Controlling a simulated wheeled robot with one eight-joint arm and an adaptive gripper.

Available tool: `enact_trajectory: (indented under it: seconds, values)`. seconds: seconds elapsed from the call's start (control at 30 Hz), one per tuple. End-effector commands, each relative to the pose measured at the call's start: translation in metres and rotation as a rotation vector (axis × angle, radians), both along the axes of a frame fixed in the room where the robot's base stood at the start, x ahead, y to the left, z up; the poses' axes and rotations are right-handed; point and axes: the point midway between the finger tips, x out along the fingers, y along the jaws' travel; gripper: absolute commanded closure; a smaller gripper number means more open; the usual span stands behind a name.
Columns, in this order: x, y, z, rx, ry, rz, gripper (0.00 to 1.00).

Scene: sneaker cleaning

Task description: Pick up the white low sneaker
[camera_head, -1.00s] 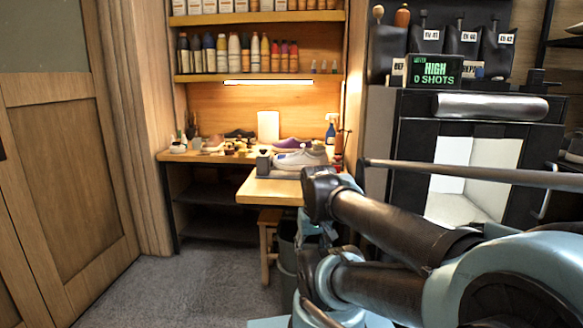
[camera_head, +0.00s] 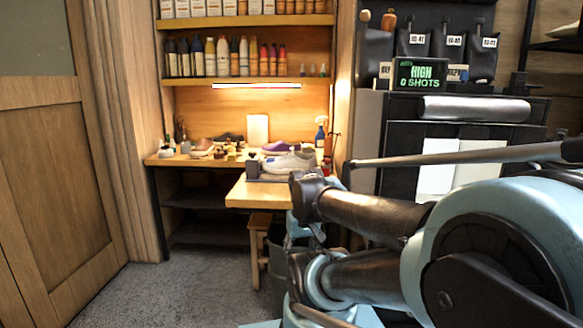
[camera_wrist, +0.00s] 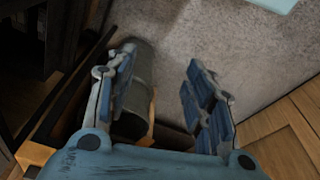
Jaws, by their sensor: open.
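A white low sneaker (camera_head: 290,161) sits on the wooden workbench (camera_head: 245,195), near the bench's front part, in the head view. A purple shoe (camera_head: 283,146) is just behind it. My gripper (camera_wrist: 160,85) shows in the wrist view with its two blue-padded fingers spread apart and nothing between them. It hangs over the carpet beside a dark bin (camera_wrist: 137,95), well away from the sneaker. The gripper itself is hard to make out in the head view, where my arm fills the lower right.
More shoes (camera_head: 203,146) stand on the left of the bench. Shelves of bottles (camera_head: 230,57) hang above. A wooden stool (camera_head: 258,245) and a bin (camera_head: 280,265) stand below the bench. A black cabinet (camera_head: 370,150) is at the right. The carpet (camera_head: 190,295) at the left is clear.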

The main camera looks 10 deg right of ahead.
Motion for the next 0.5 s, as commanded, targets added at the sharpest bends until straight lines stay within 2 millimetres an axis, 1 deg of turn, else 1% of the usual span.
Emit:
enact_trajectory:
  seconds: [0.3,0.33,0.37,0.4,0.43,0.47,0.5]
  values:
    - [0.000,0.000,0.000,0.000,0.000,0.000,0.52]
    - [0.000,0.000,0.000,0.000,0.000,0.000,0.47]
    - [0.000,0.000,0.000,0.000,0.000,0.000,0.40]
    - [-0.005,0.000,0.005,0.001,-0.009,0.002,0.31]
    - [-0.006,0.000,0.008,0.000,-0.011,0.005,0.25]
    - [-0.005,0.000,0.010,0.001,-0.011,0.011,0.18]
    - [-0.002,0.000,0.015,0.002,-0.011,0.022,0.09]
